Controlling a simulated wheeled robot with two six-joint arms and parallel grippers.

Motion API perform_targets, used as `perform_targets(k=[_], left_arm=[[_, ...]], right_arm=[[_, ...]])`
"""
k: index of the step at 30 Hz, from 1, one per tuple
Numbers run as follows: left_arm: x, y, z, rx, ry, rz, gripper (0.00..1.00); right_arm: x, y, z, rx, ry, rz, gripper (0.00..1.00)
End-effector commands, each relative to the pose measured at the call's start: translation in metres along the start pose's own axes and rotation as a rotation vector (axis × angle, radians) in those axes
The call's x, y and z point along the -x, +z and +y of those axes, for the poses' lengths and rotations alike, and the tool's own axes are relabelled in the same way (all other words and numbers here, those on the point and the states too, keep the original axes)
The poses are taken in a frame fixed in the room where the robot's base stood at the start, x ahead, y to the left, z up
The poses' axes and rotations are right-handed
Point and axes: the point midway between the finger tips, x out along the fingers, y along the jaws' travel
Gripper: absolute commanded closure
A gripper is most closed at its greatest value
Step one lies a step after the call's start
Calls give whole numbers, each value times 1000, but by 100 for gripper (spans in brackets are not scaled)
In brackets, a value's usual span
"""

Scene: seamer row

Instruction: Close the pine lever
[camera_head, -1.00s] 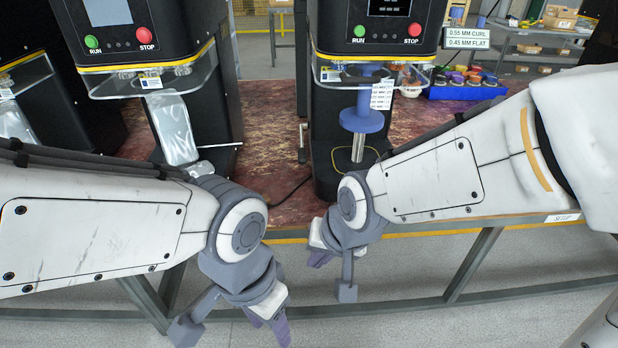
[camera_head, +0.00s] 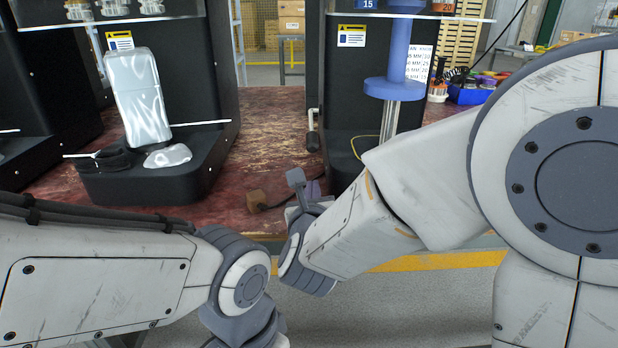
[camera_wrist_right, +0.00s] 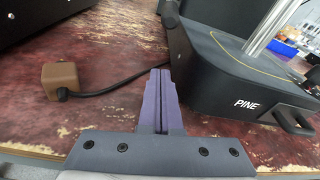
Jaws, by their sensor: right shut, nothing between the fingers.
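The machine marked PINE (camera_wrist_right: 246,104) stands right of centre; in the head view its black body (camera_head: 350,85) carries a blue round plunger. What looks like the same grip shows at the top edge of the wrist view (camera_wrist_right: 169,12), beyond my fingers. My right gripper (camera_head: 312,190) is over the front of the table, left of the PINE base. In the wrist view its purple fingers (camera_wrist_right: 160,90) are together and empty, apart from the lever. My left gripper is below the picture; only its wrist shows.
A brown block (camera_head: 256,200) with a black cable lies on the red worn tabletop (camera_head: 262,150), left of my right fingers. Another black machine (camera_head: 150,180) with a silver pouch stands at left. Blue bins (camera_head: 470,95) are behind at right.

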Motion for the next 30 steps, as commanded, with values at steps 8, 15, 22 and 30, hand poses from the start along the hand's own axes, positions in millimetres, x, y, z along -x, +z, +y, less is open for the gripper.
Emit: perform_targets(k=[8,15,22,30], left_arm=[[-9,0,-1,0,0,0,50],[-7,0,0,0,0,0,50],[-4,0,0,0,0,0,50],[-4,0,0,0,0,0,50]], right_arm=[[-57,-4,-14,-1,-20,6,100],[-85,14,-14,-2,-15,-1,100],[-77,34,-12,2,-12,3,100],[-76,36,-10,3,-10,4,100]])
